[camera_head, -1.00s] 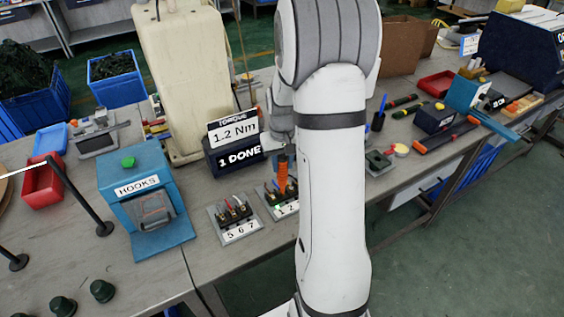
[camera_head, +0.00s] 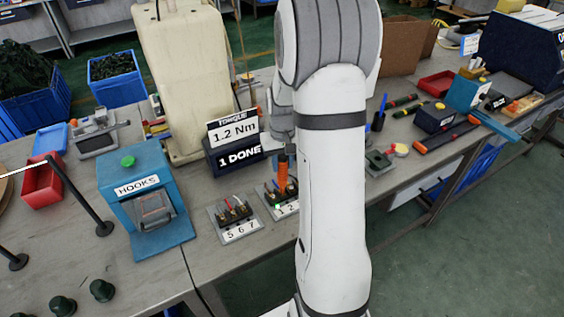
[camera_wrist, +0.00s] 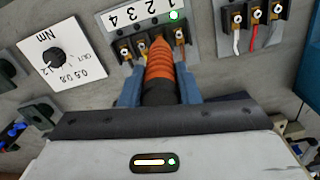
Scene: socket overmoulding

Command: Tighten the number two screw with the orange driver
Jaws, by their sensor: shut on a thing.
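My gripper (camera_wrist: 160,92) is shut on the orange driver (camera_wrist: 160,68), which also shows in the head view (camera_head: 283,178). The driver points at the terminal block (camera_wrist: 181,37) on the plate marked 1 to 4 (camera_wrist: 128,20); this plate is partly hidden by my arm in the head view (camera_head: 287,209). A green light glows beside the 1. The driver tip is over the middle of the block and covers a terminal there, likely number two. I cannot tell whether the tip touches its screw.
A second terminal block plate marked 5 6 7 (camera_head: 236,233) stands close on the left. The torque display (camera_head: 234,146) behind reads 1.2 Nm and 1 DONE. The blue HOOKS box (camera_head: 140,190) is further left. A torque dial (camera_wrist: 55,60) shows in the wrist view.

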